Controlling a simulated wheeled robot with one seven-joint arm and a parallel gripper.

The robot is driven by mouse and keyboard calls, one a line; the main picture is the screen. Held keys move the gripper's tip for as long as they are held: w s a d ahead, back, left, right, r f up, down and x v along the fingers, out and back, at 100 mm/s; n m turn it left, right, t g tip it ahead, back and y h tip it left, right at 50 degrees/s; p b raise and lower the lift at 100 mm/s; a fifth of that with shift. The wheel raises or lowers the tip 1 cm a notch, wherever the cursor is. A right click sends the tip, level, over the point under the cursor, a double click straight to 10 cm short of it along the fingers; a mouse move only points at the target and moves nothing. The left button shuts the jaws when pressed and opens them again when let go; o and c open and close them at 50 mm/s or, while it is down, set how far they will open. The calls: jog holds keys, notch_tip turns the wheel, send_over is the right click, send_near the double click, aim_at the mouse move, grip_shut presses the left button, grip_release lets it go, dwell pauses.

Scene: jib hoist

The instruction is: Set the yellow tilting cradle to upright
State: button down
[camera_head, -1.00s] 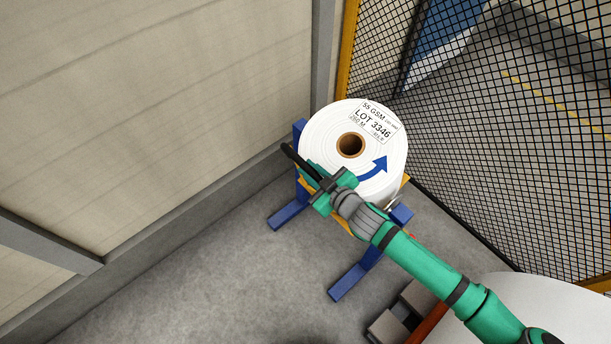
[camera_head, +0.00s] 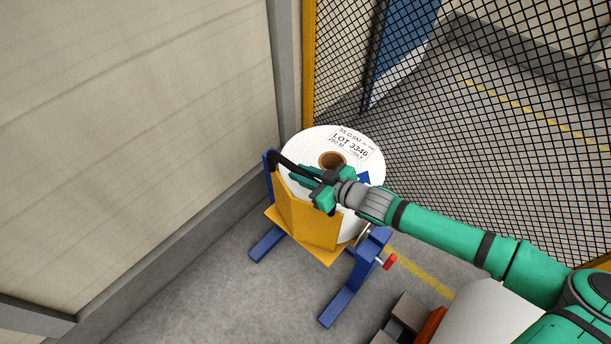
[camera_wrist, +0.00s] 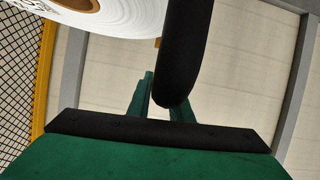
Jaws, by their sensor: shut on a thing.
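The yellow tilting cradle (camera_head: 318,228) holds a white roll (camera_head: 306,140) with a printed label and a brown core on its upward-facing end. Its yellow plates show on the near side of the roll, in a blue stand (camera_head: 340,294). A black bar handle (camera_head: 289,161) runs from the cradle's left side across the near edge of the roll. My gripper (camera_head: 304,180) is shut on this handle. The wrist view shows the handle (camera_wrist: 187,50) large, hanging down by my green fingers (camera_wrist: 160,100). Whether the cradle is exactly upright I cannot tell.
A red knob (camera_head: 390,262) sits on the stand's right side. A beige panel wall (camera_head: 130,130) stands close on the left. A black mesh fence (camera_head: 480,150) with a yellow post (camera_head: 308,70) stands behind and right.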

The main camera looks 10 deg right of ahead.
jog(key=shift+w+d+r, duration=0.25)
jog(key=shift+w+d, duration=0.1)
jog(key=shift+d, duration=0.15)
jog(key=c, duration=1.6)
grip_release()
jog(key=shift+a+f, duration=0.1)
jog(key=shift+s+a, duration=0.1)
